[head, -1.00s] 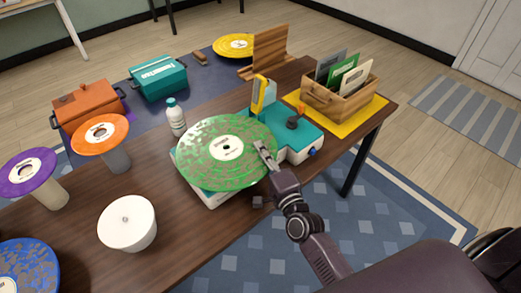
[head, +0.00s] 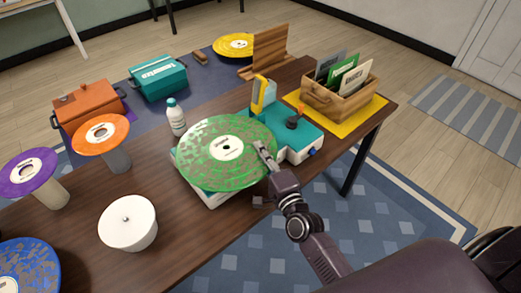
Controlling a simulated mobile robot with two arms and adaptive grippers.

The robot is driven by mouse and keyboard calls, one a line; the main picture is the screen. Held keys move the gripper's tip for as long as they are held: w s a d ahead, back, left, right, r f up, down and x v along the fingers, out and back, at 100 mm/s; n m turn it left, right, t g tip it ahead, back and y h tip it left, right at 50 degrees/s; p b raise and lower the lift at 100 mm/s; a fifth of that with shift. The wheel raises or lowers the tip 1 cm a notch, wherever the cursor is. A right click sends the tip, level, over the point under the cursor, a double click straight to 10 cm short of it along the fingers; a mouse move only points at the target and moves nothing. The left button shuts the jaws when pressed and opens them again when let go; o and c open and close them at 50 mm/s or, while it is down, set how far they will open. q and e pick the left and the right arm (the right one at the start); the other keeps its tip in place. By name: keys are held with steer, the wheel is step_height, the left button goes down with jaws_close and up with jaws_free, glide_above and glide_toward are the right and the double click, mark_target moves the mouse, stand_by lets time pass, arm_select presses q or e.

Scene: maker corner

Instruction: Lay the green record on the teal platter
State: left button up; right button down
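The green marbled record (head: 215,167), with a white label, lies flat or nearly so over a white-and-teal turntable base (head: 212,199). It covers the teal platter, which I cannot see. Any gap between record and platter is hidden too. My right gripper (head: 263,155) is at the record's right edge, with the rim between its fingers; the lower finger is hidden. It looks shut on the rim. My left gripper is not in view.
A teal unit with a dark knob (head: 293,123) adjoins the record's right. A white bottle (head: 176,117) stands behind left. A white round stand (head: 127,223) and orange (head: 101,134), purple (head: 28,171) and blue (head: 25,268) records are left. A wooden record crate (head: 337,98) is back right.

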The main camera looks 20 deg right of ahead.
steer(key=shift+f+b, duration=0.5)
steer(key=shift+f, duration=0.1)
steer(key=c, duration=2.4)
jaws_free()
steer(key=shift+s, duration=0.2)
steer(key=shift+s+d+p, duration=0.15)
steer(key=shift+s+p, duration=0.2)
steer(key=shift+s, duration=2.35)
steer(key=shift+s+d+p, duration=0.15)
steer(key=shift+s+p, duration=0.15)
steer(key=shift+s, duration=2.35)
